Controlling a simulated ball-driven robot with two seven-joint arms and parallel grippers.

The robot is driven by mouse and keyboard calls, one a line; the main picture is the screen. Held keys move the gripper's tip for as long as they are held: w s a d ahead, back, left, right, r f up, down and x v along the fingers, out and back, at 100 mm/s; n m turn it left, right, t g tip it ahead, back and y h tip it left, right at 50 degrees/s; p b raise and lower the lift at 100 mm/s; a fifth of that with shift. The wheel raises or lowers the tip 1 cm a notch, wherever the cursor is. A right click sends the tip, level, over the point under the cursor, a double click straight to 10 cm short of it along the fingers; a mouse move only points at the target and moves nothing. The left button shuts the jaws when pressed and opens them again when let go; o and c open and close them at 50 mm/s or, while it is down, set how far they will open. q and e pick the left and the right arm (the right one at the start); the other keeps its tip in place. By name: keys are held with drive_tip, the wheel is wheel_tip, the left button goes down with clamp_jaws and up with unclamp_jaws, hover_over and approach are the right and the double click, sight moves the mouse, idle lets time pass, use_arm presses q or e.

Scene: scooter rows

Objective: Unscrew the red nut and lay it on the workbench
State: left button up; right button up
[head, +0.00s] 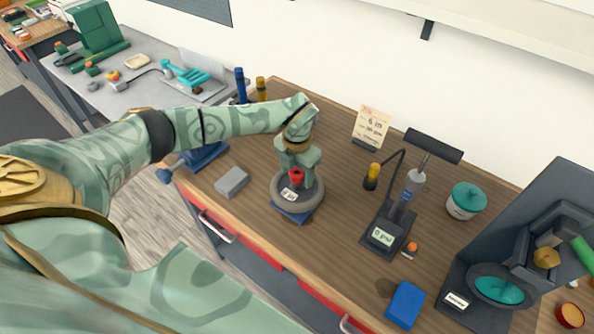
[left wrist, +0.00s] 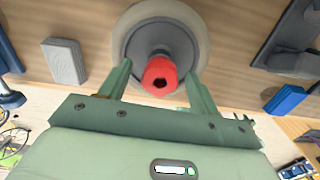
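The red nut (head: 296,176) sits at the centre of a small grey wheel (head: 312,199) lying flat on a blue stand (head: 292,215) on the wooden workbench (head: 258,225). The nut also shows in the left wrist view (left wrist: 160,84), with a dark socket in its end. My left gripper (head: 298,167) reaches down over the wheel. In the left wrist view its fingers (left wrist: 158,73) stand apart, one on each side of the nut, with a visible gap on the left; contact on the right is unclear. My right gripper is not in view.
A grey block (head: 232,182) lies left of the wheel. Bare bench lies between wheel and gauge.

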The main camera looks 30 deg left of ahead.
sight(297, 175)
use_arm(q)
wheel_tip(297, 175, up, 16)
drive_tip(key=shift+r, duration=0.15)
idle(0.3)
drive_tip(key=m+p, duration=1.2)
drive_tip(key=m, duration=0.9)
drive_tip(key=shift+m, duration=0.4)
